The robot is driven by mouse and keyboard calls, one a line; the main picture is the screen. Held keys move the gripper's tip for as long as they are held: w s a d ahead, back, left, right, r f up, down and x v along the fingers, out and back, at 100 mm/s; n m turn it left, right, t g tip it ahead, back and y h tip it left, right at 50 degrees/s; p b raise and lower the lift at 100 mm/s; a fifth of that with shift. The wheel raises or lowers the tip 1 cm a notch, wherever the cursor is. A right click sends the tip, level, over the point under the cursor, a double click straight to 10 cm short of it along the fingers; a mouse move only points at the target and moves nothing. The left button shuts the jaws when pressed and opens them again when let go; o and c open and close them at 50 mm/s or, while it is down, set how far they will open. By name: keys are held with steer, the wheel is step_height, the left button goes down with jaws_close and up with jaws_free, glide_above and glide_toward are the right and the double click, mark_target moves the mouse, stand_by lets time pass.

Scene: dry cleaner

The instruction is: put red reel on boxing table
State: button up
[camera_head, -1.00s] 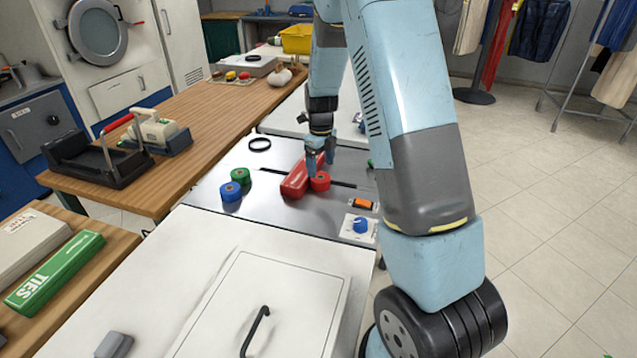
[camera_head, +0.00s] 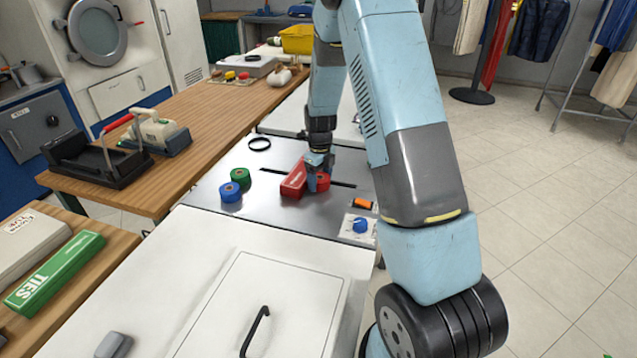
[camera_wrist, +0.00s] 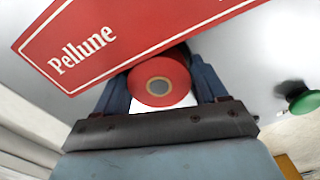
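The red reel (camera_head: 323,184) stands on the dark grey work surface (camera_head: 262,216), close against a long red box. In the wrist view, the red reel (camera_wrist: 158,82) sits between the two fingers of my gripper (camera_wrist: 162,88), beside the red box lettered "Pellune" (camera_wrist: 95,40). In the head view, my gripper (camera_head: 318,168) is down at the reel. The fingers lie close to both sides of the reel; whether they press on it is unclear. No table is labelled as the boxing table; a wooden table (camera_head: 112,252) with boxes is at the lower left.
Blue (camera_head: 230,192) and green (camera_head: 240,176) reels stand left of the red box (camera_head: 293,182). A blue knob (camera_head: 360,225) is at the right. A green "TIES" box (camera_head: 55,272) lies on the wooden table. A long wooden counter (camera_head: 205,122) runs behind.

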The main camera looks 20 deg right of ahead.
steer(key=c, duration=0.7)
